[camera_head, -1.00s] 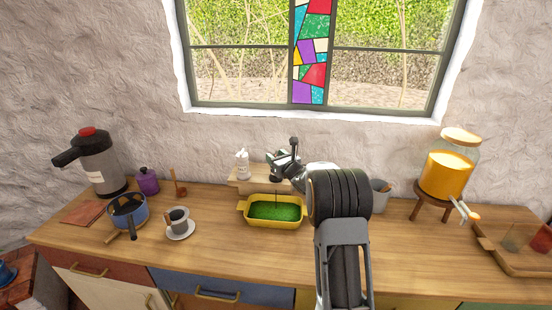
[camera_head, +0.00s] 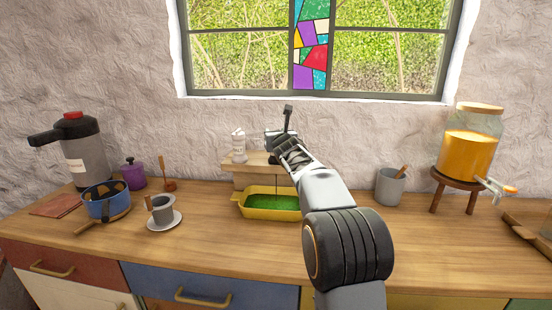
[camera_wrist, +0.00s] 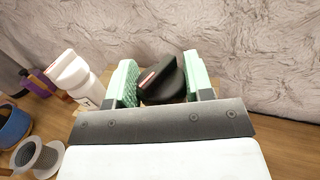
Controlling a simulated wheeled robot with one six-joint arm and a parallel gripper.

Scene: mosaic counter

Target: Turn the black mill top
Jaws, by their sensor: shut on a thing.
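The black mill top (camera_wrist: 166,86) shows in the wrist view as a dark round piece with a raised ridge bearing a pale reddish strip. My gripper (camera_wrist: 159,78) is shut on it, with one mint-green finger on each side. In the head view my gripper (camera_head: 280,148) is over the wooden shelf (camera_head: 246,171) at the back of the counter, and it hides the mill. A thin dark line runs down below it towards the yellow dish (camera_head: 243,209), which has green contents.
A white lettered shaker (camera_head: 239,147) stands left of the gripper and shows in the wrist view (camera_wrist: 75,77). The cup (camera_head: 161,210), blue pan (camera_head: 106,205) and pump flask (camera_head: 80,155) are farther left. A grey pot (camera_head: 390,187) and orange dispenser (camera_head: 466,155) stand right.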

